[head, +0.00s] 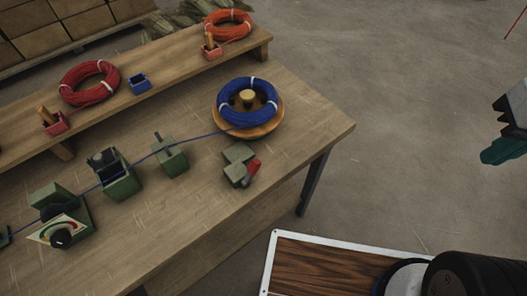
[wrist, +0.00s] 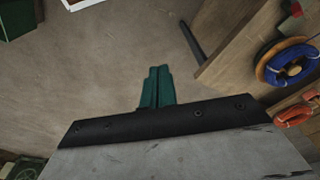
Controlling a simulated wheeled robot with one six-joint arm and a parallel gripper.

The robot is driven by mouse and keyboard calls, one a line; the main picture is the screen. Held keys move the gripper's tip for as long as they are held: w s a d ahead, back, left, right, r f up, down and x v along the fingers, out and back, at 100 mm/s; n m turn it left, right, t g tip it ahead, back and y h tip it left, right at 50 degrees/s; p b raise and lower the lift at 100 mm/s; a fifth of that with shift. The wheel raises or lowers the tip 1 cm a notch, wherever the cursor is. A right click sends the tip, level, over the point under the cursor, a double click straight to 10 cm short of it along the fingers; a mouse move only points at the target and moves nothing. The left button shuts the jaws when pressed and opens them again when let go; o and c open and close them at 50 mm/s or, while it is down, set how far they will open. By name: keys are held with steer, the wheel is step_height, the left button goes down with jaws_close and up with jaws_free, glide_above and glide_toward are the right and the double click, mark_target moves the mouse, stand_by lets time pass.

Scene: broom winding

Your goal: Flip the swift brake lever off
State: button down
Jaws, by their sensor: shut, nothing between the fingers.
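The swift (head: 276,124) is a round wooden disc on the bench, with a blue coil (head: 232,114) around its central post. In front of it a red brake lever (head: 251,168) sits on a grey-green block (head: 237,155). In the wrist view the lever (wrist: 295,9) shows at the top right, above the blue coil (wrist: 292,75). My gripper (head: 488,157) is at the right edge of the head view, well away from the bench and the lever. In the wrist view its green fingers (wrist: 158,72) are together and empty over the floor.
A blue line runs left from the swift past a green post block (head: 172,161), a green box (head: 121,186) and a dial unit (head: 62,236). Red (head: 76,93) and orange (head: 215,26) coils rest on the raised shelf. The floor between bench and gripper is clear.

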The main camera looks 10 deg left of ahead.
mark_target(254, 167)
steer(key=w+a+f+m+g+y, duration=0.3)
steer(key=w+a+f+g, duration=0.15)
steer(key=w+a, duration=0.7)
steer(key=w+a+f+m+g+y, duration=0.1)
steer(key=a+f+m, duration=0.1)
steer(key=a+f, duration=0.4)
steer(key=w+a+f+m+g+y, duration=0.1)
steer(key=w+a+f+m+g, duration=0.1)
steer(key=a+f, duration=0.4)
steer(key=a+m, duration=0.1)
steer(key=a, duration=0.1)
steer(key=shift+w+a+f+y, duration=0.25)
steer(key=shift+a+y, duration=0.05)
steer(key=shift+y, duration=0.1)
steer(key=shift+g, duration=0.25)
steer(key=x, duration=1)
steer(key=shift+s, duration=0.2)
steer(key=shift+s+a+r, duration=0.65)
steer(key=shift+s+r, duration=0.05)
steer(key=shift+s, duration=0.1)
steer(key=shift+s+a+r, duration=0.35)
steer(key=shift+s+a, duration=0.05)
steer(key=shift+s, duration=0.05)
steer(key=shift+a+r, duration=0.1)
